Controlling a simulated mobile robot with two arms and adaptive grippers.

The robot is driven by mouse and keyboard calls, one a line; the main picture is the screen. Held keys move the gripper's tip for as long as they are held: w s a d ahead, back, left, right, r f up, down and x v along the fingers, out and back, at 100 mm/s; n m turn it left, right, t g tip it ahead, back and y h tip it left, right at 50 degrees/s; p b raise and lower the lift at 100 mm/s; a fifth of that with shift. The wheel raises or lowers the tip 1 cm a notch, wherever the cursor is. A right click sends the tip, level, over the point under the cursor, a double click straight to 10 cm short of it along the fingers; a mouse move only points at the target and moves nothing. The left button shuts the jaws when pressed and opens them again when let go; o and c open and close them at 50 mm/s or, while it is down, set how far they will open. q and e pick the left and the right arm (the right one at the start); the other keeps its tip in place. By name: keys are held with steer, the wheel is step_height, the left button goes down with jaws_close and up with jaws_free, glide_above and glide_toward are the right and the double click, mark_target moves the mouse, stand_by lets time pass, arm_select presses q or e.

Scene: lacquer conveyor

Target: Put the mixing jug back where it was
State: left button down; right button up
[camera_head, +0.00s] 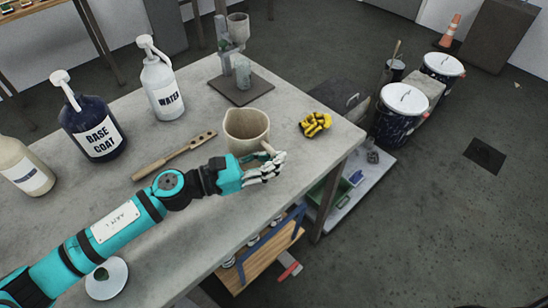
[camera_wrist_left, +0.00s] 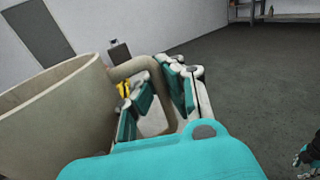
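The mixing jug (camera_head: 246,131) is a beige, open-topped jug standing upright on the grey worktable, near its right edge. Its handle points toward my left gripper (camera_head: 270,166). In the left wrist view the jug (camera_wrist_left: 55,115) fills the left side, and its handle (camera_wrist_left: 150,66) passes between the fingers of my left gripper (camera_wrist_left: 162,88). The fingers are apart around the handle, with a gap showing on one side. Part of my right gripper (camera_wrist_left: 311,156) shows at the right edge of that view, too cut off to read.
A wooden paddle (camera_head: 174,155) lies left of the jug. Yellow gloves (camera_head: 315,124) lie to its right. A stand with a cup (camera_head: 241,86), a water bottle (camera_head: 163,86) and a base coat bottle (camera_head: 92,128) stand behind. A white dish (camera_head: 120,284) is near the front.

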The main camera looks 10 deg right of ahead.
arm_select(q)
steer(key=c, duration=2.1)
jaws_free()
steer(key=shift+f, duration=0.15)
steer(key=o, duration=0.6)
steer(key=shift+a+r, duration=0.1)
steer(key=shift+r, duration=0.15)
steer(key=b+v, duration=0.4)
steer(key=v, duration=0.8)
steer(key=shift+f, duration=0.1)
